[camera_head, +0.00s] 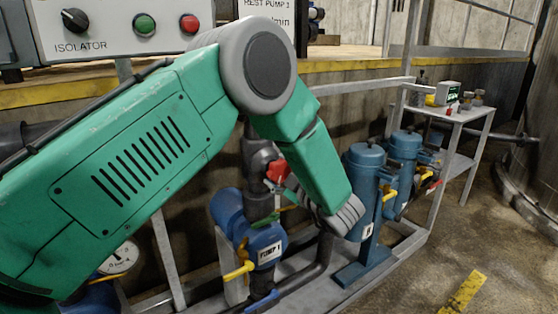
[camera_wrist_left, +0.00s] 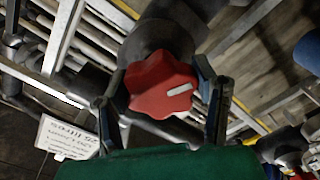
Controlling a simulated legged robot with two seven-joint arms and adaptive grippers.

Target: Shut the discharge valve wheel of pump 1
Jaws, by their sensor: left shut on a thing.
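The red valve wheel (camera_head: 278,171) sits on the dark vertical pipe above the blue pump labelled PUMP 1 (camera_head: 268,245). My green left arm covers part of the pipework around it. In the left wrist view the red lobed wheel (camera_wrist_left: 160,85), with a white mark on its face, lies between the two fingers of my left gripper (camera_wrist_left: 165,100). The fingers are shut on its sides. In the head view the gripper is mostly hidden behind my wrist. My right gripper is not in view.
An isolator panel (camera_head: 100,45) with a black knob, a green button and a red button is at upper left. Blue canisters (camera_head: 363,180) stand right of my wrist. A small table (camera_head: 455,113) holds instruments at the back right. Yellow handles (camera_head: 238,271) stick out low near the pump.

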